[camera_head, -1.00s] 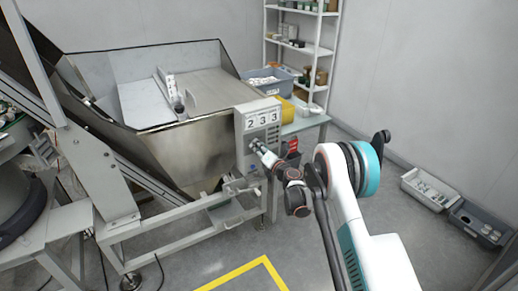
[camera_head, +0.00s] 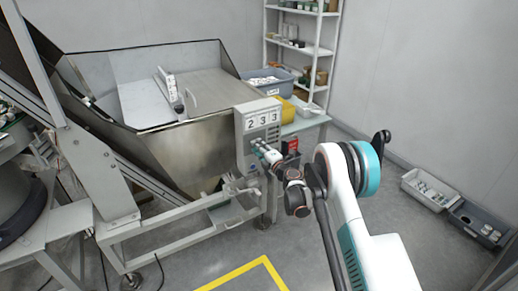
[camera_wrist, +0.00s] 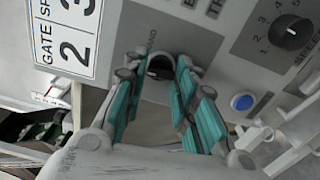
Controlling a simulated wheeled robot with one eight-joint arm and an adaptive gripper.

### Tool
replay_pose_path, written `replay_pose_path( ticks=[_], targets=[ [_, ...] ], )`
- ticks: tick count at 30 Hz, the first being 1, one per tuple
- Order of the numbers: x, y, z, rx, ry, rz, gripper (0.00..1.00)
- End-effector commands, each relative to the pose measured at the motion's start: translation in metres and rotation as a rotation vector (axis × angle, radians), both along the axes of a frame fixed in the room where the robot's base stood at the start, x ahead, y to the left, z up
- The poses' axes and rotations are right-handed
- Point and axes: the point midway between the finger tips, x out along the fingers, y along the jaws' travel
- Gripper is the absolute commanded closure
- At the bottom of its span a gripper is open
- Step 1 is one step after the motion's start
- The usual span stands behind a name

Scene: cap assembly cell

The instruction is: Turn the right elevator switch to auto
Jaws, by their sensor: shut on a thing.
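The grey control panel (camera_head: 243,128) is on the near right corner of the metal hopper. In the wrist view, a dark switch knob (camera_wrist: 160,67) on the panel (camera_wrist: 110,50) sits between my gripper's teal fingers. My gripper (camera_wrist: 154,70) is shut on this knob, its fingertips on either side. Small lettering shows just above the knob, but most of the switch label is hidden, so its setting cannot be read. In the head view my gripper (camera_head: 264,149) reaches the panel's lower part.
In the wrist view, a numbered black dial (camera_wrist: 290,33) is at the upper right and a blue button (camera_wrist: 242,102) right of the fingers. A 2-3-3 display (camera_head: 262,121) tops the panel. Shelves (camera_head: 300,50) stand behind. Grey bins (camera_head: 428,190) lie on the floor at right.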

Motion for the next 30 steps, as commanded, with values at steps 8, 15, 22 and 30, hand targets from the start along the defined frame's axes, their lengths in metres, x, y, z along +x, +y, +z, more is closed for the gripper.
replay_pose_path(
  ticks=[8,15,22,30],
  targets=[
    [-0.0003,-0.0006,-0.0008,0.068,0.046,-0.001,0.98],
    [-0.0003,-0.0008,-0.0009,0.08,0.054,-0.001,0.98],
    [-0.0003,-0.0008,-0.001,0.079,0.055,-0.001,0.98],
    [-0.0002,-0.0004,-0.0006,0.08,0.054,0.0,0.54]
  ],
)
